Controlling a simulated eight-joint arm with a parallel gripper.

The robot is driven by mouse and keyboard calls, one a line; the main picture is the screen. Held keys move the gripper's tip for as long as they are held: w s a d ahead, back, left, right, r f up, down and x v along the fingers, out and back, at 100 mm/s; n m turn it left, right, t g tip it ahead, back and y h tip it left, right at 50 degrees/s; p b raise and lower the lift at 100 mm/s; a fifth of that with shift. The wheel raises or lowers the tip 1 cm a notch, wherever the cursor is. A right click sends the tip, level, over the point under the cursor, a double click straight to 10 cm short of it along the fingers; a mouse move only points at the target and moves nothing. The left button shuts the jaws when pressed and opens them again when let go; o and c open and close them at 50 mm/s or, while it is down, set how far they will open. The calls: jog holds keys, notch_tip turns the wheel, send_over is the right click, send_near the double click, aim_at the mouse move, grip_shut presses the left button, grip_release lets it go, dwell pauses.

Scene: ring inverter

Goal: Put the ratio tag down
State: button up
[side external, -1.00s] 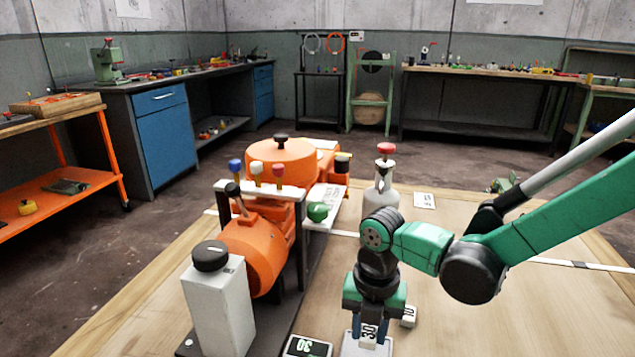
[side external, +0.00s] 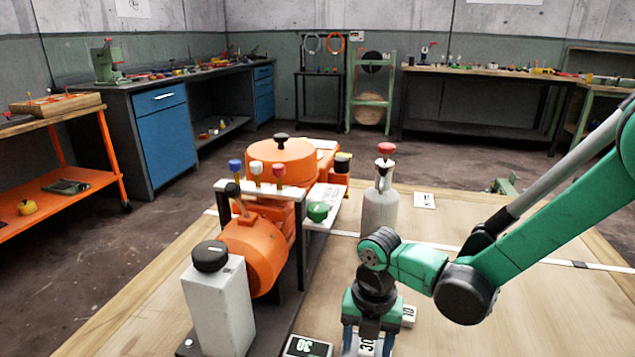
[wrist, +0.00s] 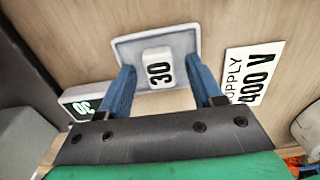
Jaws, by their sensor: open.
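The ratio tag (wrist: 158,68) is a small white block marked 30. In the wrist view it sits over a pale grey dished plate (wrist: 183,44); whether it touches the plate is hard to tell. My gripper (wrist: 160,66) is open, its two blue fingers on either side of the tag with visible gaps. In the side view the tag (side external: 367,346) shows between the fingers at the bottom edge, and the plate is cut off there.
A SUPPLY 400 V card (wrist: 252,75) lies right of the plate. The orange motor (side external: 255,250) and grey box (side external: 222,305) stand left. A red-capped bottle (side external: 380,207) stands behind.

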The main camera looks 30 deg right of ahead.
aim_at(367, 344)
notch_tip(367, 344, up, 12)
jog(key=s+d+m+t, duration=0.1)
jog(key=d+m+t, duration=0.2)
jog(key=m, duration=1)
jog(key=s+d+r+m+t, duration=0.1)
jog(key=d+m+t, duration=0.3)
jog(key=m, duration=1)
jog(key=shift+s+d, duration=0.3)
jog(key=shift+d, duration=0.8)
